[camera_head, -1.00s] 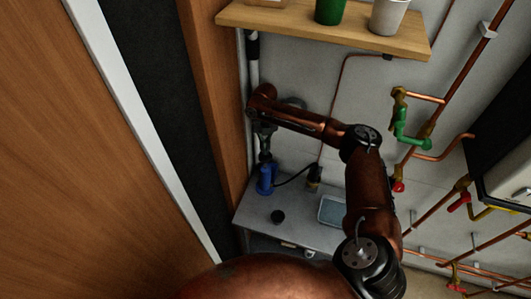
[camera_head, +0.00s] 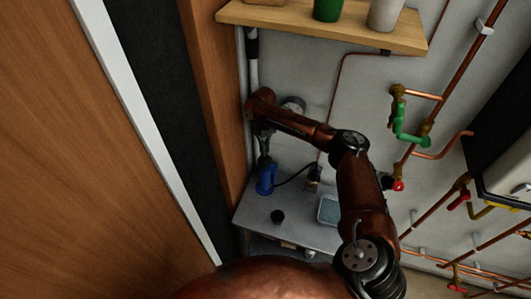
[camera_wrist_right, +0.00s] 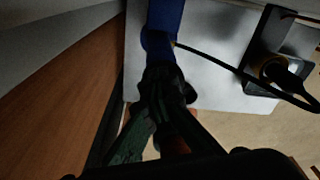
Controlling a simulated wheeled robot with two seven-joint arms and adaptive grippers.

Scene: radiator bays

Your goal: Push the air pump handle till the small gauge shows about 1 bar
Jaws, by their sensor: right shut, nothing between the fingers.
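The blue air pump (camera_head: 266,180) stands upright at the left end of the grey bench. Its blue body also shows at the top of the right wrist view (camera_wrist_right: 162,22). My right gripper (camera_head: 263,152) points down directly above the pump and is shut with nothing between its fingers. In the right wrist view its dark fingertips (camera_wrist_right: 166,84) meet at the pump's upper end and hide the handle; I cannot tell whether they touch it. A round gauge-like disc (camera_head: 293,104) is on the wall, partly behind my arm; no reading is legible. My left gripper is out of view.
A black hose (camera_head: 291,178) runs from the pump to a brass fitting (camera_head: 313,180). A dark knob (camera_head: 278,216) and a pale tray (camera_head: 329,209) lie on the bench (camera_head: 255,228). A wooden post is close left; a shelf (camera_head: 340,28) hangs above.

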